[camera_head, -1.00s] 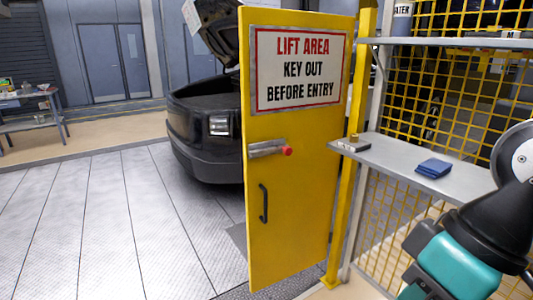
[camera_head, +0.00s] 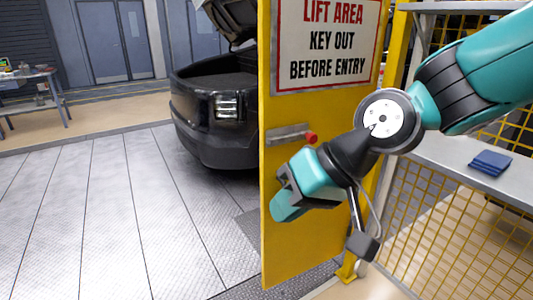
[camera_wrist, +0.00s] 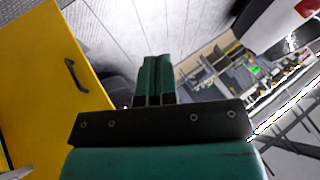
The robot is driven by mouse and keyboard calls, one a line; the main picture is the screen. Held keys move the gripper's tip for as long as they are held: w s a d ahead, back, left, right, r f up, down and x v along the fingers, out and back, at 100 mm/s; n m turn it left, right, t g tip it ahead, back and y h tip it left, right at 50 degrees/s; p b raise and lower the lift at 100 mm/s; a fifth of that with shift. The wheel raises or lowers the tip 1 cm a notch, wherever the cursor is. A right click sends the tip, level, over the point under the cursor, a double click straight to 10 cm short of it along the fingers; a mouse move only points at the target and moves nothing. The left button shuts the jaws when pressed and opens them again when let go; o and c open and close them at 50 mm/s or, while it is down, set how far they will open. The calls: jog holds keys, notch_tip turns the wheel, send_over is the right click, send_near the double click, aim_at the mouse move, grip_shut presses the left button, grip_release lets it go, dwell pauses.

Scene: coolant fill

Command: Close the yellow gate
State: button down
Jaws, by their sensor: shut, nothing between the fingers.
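The yellow gate (camera_head: 310,235) stands open, swung out from its yellow post in the head view. It bears a lift area sign (camera_head: 328,40) and a grey latch with a red knob (camera_head: 311,138). In the head view my arm crosses in front of the gate and hides its handle. In the wrist view the gate (camera_wrist: 35,60) is at the left, with its black handle (camera_wrist: 75,75) showing. My gripper (camera_wrist: 155,62) is shut and empty, apart from the handle and to the right of it in that view. The fingertips are not clear in the head view.
A dark vehicle (camera_head: 212,110) with its hood up stands behind the gate. A grey shelf (camera_head: 440,160) with a blue cloth (camera_head: 490,162) and yellow mesh is at the right. A workbench (camera_head: 30,95) stands far left. The plated floor (camera_head: 110,220) left of the gate is clear.

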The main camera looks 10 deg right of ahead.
jog(key=w+f+m+t+y+b, duration=0.1)
jog(key=w+f+m+t+b, duration=0.15)
jog(key=w, duration=0.35)
jog(key=w+f+m+t+y+b, duration=0.1)
jog(key=w+f+m+t, duration=0.1)
jog(key=w+m+t, duration=0.3)
jog(key=m+t+h+b, duration=0.45)
jog(key=m+t, duration=0.25)
jog(key=m, duration=0.4)
send_near(273, 143)
jog(key=shift+h, duration=0.25)
jog(key=p+x, duration=0.6)
jog(key=p, duration=0.1)
jog(key=shift+w+a+r+p, duration=0.1)
jog(key=shift+w+a+p, duration=0.05)
jog(key=shift+w+p, duration=0.15)
jog(key=shift+w+a, duration=0.1)
jog(key=shift+w, duration=0.3)
